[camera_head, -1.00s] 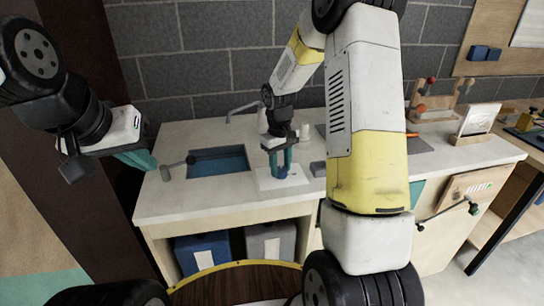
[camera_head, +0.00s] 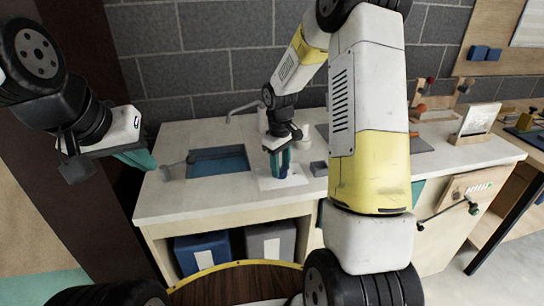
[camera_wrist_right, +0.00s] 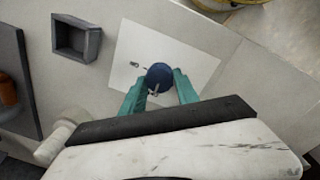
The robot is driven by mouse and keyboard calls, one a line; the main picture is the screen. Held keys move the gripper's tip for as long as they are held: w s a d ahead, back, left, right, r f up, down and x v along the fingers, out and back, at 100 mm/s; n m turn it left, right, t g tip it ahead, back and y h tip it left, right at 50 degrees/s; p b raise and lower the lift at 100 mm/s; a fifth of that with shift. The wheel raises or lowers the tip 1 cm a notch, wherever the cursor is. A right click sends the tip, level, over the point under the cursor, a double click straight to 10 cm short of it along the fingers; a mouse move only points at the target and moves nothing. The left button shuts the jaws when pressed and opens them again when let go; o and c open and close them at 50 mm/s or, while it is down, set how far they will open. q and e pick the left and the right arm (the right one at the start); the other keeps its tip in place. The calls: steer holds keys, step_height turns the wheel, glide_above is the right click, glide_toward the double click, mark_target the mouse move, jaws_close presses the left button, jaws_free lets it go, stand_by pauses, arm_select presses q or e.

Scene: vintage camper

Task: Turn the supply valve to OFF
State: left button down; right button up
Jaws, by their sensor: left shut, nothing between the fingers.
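The supply valve is a round dark blue knob (camera_wrist_right: 159,75) on a white plate (camera_wrist_right: 199,64) lying on the counter. A small light mark shows on the knob's near side in the right wrist view. A small marking is on the plate to the left of the knob, too small to read. My right gripper (camera_head: 279,172) points down at the valve, its teal fingers on both sides of the knob and seemingly touching it. In the head view the fingers mostly hide the knob. My left gripper (camera_head: 138,159) is shut and empty, above the counter's left end.
A blue sink (camera_head: 217,161) with a faucet (camera_head: 241,108) lies left of the valve. A grey square holder (camera_wrist_right: 76,39) stands beside the plate. A white card on a stand (camera_head: 476,120) is at the right. Blue and grey bins (camera_head: 203,252) sit under the counter.

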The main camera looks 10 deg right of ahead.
steer(key=o, duration=0.4)
steer(key=shift+r, duration=0.1)
step_height(320, 180, up, 7)
steer(key=shift+a+f, duration=0.1)
steer(key=shift+a, duration=0.05)
steer(key=shift+s+r, duration=0.1)
steer(key=shift+r, duration=0.35)
